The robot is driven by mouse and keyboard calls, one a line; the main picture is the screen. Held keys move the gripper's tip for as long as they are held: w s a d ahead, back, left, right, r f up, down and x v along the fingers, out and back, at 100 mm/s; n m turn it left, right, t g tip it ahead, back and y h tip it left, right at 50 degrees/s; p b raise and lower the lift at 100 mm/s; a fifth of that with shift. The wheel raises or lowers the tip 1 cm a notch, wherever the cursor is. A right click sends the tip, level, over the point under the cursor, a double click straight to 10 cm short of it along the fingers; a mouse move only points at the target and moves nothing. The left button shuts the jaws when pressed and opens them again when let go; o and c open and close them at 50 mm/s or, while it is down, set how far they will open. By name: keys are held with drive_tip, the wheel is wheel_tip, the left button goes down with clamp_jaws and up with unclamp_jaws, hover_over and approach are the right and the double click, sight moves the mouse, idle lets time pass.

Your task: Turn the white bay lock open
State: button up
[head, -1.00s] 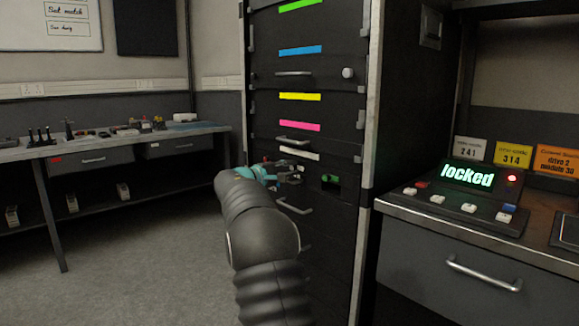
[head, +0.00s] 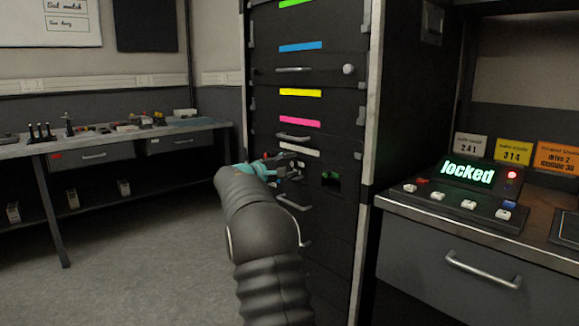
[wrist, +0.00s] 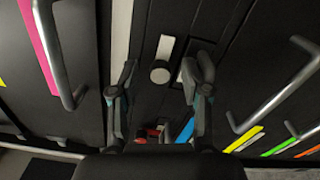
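The white bay is marked by a white strip (head: 299,151) on the dark rack, below the pink strip. The strip (wrist: 122,35) also shows in the wrist view. A small round pale knob (wrist: 160,73) with a short white bar (wrist: 165,47) beside it is on the panel, apparently the lock. My gripper (wrist: 158,78) is open, its two fingers apart on either side of the knob in the picture. I cannot tell whether they touch it. In the head view my gripper (head: 283,165) is in front of the rack just below the white strip, and my arm hides part of it.
Bar handles (head: 294,202) stick out from the rack; one handle (wrist: 290,88) is right of my gripper in the wrist view. A green item (head: 331,178) sits in a rack opening. A console display (head: 467,173) reads "locked". Floor (head: 150,240) at left is clear.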

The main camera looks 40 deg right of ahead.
drive_tip(key=shift+f, duration=0.1)
drive_tip(key=m+b, duration=0.2)
drive_tip(key=shift+f+m, duration=0.15)
drive_tip(key=shift+m, duration=0.25)
drive_tip(key=m+b, duration=0.3)
drive_tip(key=m, duration=0.2)
drive_tip(key=shift+m, duration=0.3)
drive_tip(key=m+b, duration=0.1)
drive_tip(key=m, duration=0.4)
drive_tip(key=shift+b, duration=0.3)
drive_tip(key=m, duration=0.4)
drive_tip(key=shift+m, duration=0.4)
drive_tip(key=s+a+b, duration=0.2)
drive_tip(key=a, duration=1.2)
drive_tip(key=s+a+f+n+t+y+p, duration=0.1)
drive_tip(key=s+a+f+n+y+p, duration=0.1)
drive_tip(key=s, duration=0.6)
drive_tip(key=s+a+f+n+t+y+p, duration=0.1)
drive_tip(key=s+a+f+n+y, duration=0.1)
drive_tip(key=s+a+n+y, duration=0.3)
drive_tip(key=s+a+y, duration=0.1)
drive_tip(key=s+a, duration=0.2)
drive_tip(key=shift+s+a+f+p, duration=0.2)
drive_tip(key=shift+a+f+p, duration=0.1)
drive_tip(key=shift+p, duration=0.1)
drive_tip(key=shift+n, duration=0.3)
